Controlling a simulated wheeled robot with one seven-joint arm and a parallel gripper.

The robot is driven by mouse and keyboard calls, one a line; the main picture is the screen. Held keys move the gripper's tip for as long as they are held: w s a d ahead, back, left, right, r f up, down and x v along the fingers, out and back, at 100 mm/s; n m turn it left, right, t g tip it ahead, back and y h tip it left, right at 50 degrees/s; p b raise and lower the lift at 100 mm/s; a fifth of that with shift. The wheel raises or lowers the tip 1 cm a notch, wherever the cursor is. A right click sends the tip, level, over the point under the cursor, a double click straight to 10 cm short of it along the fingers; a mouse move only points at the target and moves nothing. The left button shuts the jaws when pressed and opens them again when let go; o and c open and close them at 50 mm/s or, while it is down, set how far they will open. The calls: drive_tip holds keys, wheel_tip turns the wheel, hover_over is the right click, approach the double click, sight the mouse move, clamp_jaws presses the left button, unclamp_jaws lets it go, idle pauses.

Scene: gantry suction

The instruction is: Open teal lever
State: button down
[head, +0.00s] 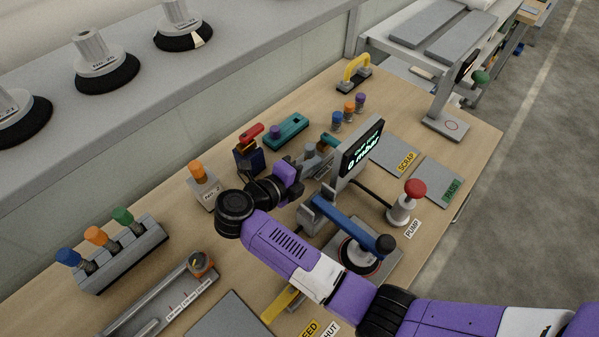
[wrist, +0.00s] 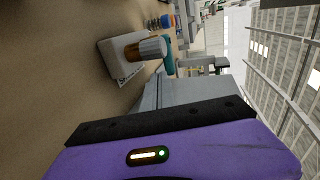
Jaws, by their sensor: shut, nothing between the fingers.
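A small teal lever (head: 328,139) shows in the head view, on top of a grey fitting (head: 312,156) to the left of the display. My gripper (head: 292,172) is shut and empty, just to the left of and nearer than that fitting. Whether it touches the lever or fitting cannot be told. The lever's lower part is partly hidden. A teal piece (wrist: 169,56) shows in the wrist view; whether it is the lever cannot be told.
A longer teal block (head: 286,132) lies behind, beside a red-topped dark block (head: 249,155). An orange-topped grey block (head: 203,185) stands left. The display (head: 362,147), a blue-armed press (head: 343,226) and a red-knobbed pump (head: 406,202) stand right.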

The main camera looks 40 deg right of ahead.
sight(334, 142)
drive_tip(key=shift+d+r+x, duration=0.1)
drive_tip(key=shift+r+x, duration=0.1)
drive_tip(key=shift+x, duration=0.75)
drive_tip(key=shift+d+r+x, duration=0.1)
drive_tip(key=shift+r+x, duration=0.1)
drive_tip(key=shift+x, duration=0.75)
drive_tip(key=shift+r+x, duration=0.2)
drive_tip(key=shift+x, duration=0.75)
drive_tip(key=shift+s, duration=0.1)
drive_tip(key=shift+s+d, duration=0.15)
drive_tip(key=shift+d, duration=0.25)
